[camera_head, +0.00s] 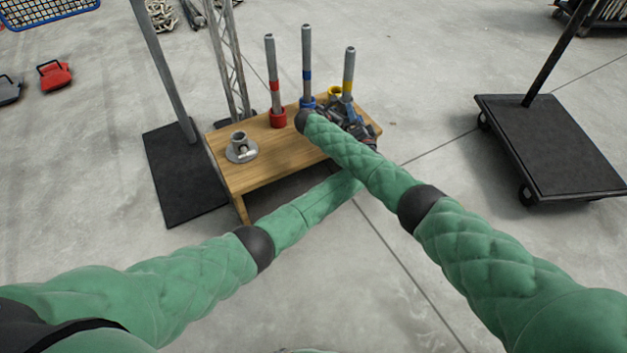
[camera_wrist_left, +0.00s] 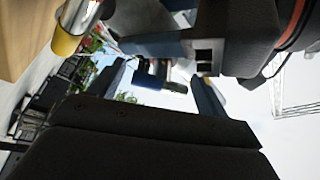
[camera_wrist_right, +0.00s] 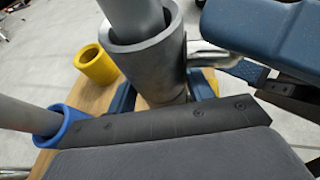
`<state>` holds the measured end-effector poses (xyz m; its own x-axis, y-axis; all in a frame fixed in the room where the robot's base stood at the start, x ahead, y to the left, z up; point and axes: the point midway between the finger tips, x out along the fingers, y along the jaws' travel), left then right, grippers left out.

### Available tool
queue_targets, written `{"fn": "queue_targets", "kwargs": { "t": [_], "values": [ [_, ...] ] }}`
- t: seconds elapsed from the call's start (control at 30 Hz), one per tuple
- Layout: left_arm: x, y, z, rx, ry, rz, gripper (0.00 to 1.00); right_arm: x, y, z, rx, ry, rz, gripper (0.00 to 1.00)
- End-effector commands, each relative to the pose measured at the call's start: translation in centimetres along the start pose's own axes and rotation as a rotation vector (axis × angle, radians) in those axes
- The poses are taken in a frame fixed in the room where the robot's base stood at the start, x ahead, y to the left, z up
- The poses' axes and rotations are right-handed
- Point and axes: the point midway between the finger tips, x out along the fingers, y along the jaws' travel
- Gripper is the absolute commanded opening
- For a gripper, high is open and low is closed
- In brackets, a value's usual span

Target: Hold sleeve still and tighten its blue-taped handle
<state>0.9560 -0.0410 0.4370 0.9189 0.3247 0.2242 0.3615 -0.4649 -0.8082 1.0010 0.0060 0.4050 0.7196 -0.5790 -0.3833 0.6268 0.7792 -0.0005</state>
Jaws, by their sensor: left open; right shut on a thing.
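The grey sleeve (camera_wrist_right: 155,60) stands around a grey pole in the right wrist view. My right gripper (camera_wrist_right: 163,95) is shut on the sleeve low down. The pole (camera_head: 349,70) has yellow tape in the head view. A silver handle stem (camera_wrist_right: 212,55) juts from the sleeve's side; its far part is hidden by my left gripper's blue finger. In the left wrist view my left gripper (camera_wrist_left: 160,88) is open, with the dark blue-taped handle (camera_wrist_left: 148,80) small between its fingers. I cannot tell whether they touch. In the head view my right arm partly covers both grippers.
A wooden table (camera_head: 270,165) carries a red ring (camera_head: 278,118) and a blue ring (camera_head: 307,102), each with a pole. An empty yellow ring (camera_wrist_right: 96,65) stands beside the sleeve. A grey socket base (camera_head: 241,150) stands at the left. A black cart (camera_head: 550,145) stands right.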

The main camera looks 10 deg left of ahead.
Motion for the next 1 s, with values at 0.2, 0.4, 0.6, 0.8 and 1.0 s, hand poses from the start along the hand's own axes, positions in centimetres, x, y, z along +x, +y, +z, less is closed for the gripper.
{"fn": "queue_targets", "kwargs": {
  "t": [0.2,0.4,0.6,0.8,1.0],
  "values": [
    [0.0,0.0,-0.1,-0.118,0.002,-0.049,0.76,0.0,0.0,0.0,0.0,0.0,0.0,0.1],
    [-2.6,0.2,0.0,-0.13,0.002,-0.051,0.76,0.0,0.0,0.0,0.0,0.0,0.0,0.1],
    [-5.6,0.3,0.0,-0.129,0.002,-0.051,0.76,0.0,0.0,0.0,0.0,0.0,0.0,0.1],
    [-8.8,0.5,0.0,-0.128,0.001,-0.051,0.76,0.0,0.0,0.0,0.0,0.0,0.0,0.1],
    [-12.0,0.6,-0.1,-0.129,0.002,-0.05,0.76,0.1,0.0,0.0,0.0,0.0,-0.001,0.1]
  ]
}}
